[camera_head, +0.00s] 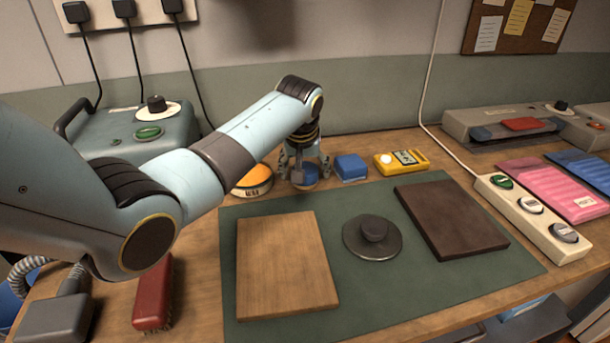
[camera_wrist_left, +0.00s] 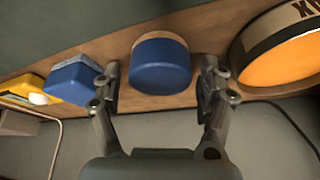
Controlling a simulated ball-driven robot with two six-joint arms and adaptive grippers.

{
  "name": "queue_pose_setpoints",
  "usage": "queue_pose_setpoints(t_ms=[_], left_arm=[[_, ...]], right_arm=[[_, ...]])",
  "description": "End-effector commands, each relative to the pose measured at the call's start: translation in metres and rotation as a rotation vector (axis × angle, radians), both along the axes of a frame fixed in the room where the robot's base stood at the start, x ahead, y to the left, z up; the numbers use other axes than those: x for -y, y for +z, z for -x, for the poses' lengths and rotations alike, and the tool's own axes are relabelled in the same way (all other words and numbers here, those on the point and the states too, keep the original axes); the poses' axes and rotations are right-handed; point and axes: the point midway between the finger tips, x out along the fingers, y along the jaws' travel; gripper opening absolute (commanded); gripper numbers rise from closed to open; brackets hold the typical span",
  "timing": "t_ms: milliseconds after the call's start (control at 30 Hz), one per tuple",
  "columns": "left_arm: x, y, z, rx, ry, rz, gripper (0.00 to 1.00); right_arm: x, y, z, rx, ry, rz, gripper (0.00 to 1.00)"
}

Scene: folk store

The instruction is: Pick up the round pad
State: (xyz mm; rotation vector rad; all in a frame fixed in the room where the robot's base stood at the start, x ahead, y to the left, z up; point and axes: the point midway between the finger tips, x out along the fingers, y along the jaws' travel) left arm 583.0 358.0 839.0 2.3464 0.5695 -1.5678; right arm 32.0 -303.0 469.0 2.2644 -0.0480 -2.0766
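The round pad (camera_wrist_left: 160,67) is a short blue cylinder with a tan band at one end. It stands on the wooden bench and shows partly behind my fingers in the head view (camera_head: 307,178). My left gripper (camera_head: 310,172) is over it near the back of the bench, pointing down. In the left wrist view my left gripper (camera_wrist_left: 160,88) is open, with one finger to each side of the pad and a small gap on both sides. Nothing is held. My right gripper is in neither view.
An orange round tin (camera_head: 254,180) stands close to the left of the pad, and a blue block (camera_head: 350,167) close to its right. A yellow meter (camera_head: 401,160) lies farther right. A green mat (camera_head: 340,285) in front holds two boards and a dark knobbed disc (camera_head: 371,240).

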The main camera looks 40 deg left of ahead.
Motion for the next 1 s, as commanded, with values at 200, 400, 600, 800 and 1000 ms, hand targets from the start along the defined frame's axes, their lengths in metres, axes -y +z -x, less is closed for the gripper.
queue_pose_setpoints(t_ms=[200,400,600,800,1000], left_arm=[[0.0,0.0,0.0,0.0,0.0,0.0,0.45],[0.0,0.0,0.0,0.0,0.0,0.0,0.23],[0.0,0.001,0.0,0.0,0.0,0.0,0.23],[0.0,0.014,-0.001,0.002,0.0,0.0,0.23],[0.009,0.047,-0.004,0.005,-0.002,0.004,0.23]], right_arm=[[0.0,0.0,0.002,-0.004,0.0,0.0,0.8],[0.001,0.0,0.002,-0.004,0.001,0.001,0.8],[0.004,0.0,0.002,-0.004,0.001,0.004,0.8],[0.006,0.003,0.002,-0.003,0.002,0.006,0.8],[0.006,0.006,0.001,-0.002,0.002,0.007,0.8]])
